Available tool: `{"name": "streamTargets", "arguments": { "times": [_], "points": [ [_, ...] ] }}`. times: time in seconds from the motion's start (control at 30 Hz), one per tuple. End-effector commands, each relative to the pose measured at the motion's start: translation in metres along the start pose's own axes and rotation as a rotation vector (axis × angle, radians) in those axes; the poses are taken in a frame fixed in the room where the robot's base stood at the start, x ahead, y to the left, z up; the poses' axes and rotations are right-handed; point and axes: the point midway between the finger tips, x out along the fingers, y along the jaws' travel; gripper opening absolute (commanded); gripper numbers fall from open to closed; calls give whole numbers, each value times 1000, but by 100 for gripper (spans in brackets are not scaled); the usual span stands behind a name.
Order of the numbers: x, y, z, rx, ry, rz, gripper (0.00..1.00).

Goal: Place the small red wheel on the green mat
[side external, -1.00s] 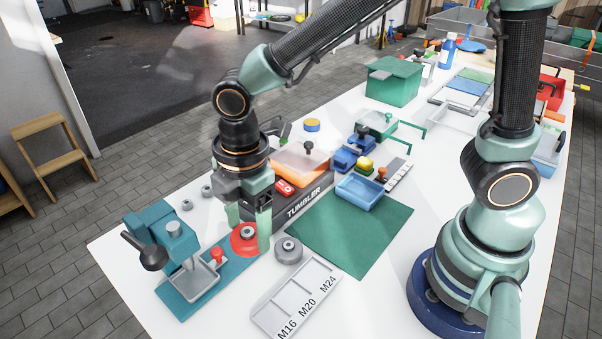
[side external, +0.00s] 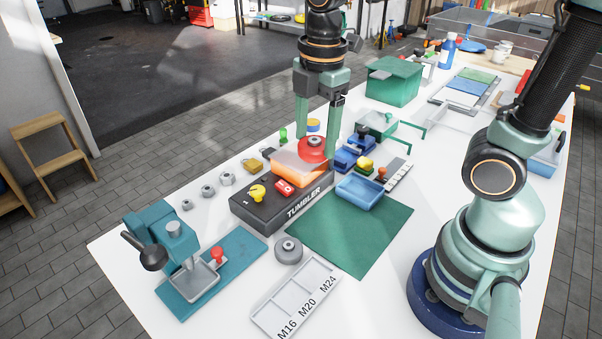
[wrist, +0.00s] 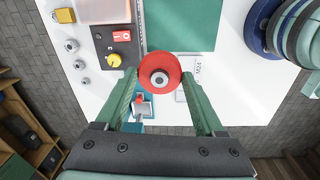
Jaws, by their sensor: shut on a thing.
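The red wheel (side external: 313,157), with a grey hub, is held between the two green fingers of my gripper (side external: 316,147). In the side view it appears over the back end of the black tumbler, in the air. In the wrist view the red wheel (wrist: 160,62) shows face-on between the fingertips of my gripper (wrist: 159,77). The green mat (side external: 350,237) lies flat and mostly bare, nearer the side camera and right of the tumbler. The mat (wrist: 190,25) also shows at the top of the wrist view.
The black tumbler (side external: 262,213) with an orange tub and yellow knob borders the mat. A blue tray (side external: 361,193) overlaps the mat's far edge. A grey round part (side external: 288,250) and a labelled sorting tray (side external: 296,299) lie near its front-left. A teal press (side external: 172,245) stands at left.

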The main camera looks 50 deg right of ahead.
Motion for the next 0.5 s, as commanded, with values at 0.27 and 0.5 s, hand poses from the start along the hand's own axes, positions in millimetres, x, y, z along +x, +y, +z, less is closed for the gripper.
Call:
{"name": "streamTargets", "arguments": {
  "times": [0.27, 0.5],
  "points": [
    [1, -10, 44, 39, -7, 0, 12],
    [41, -14, 48, 38, -8, -9, 12]
  ]
}}
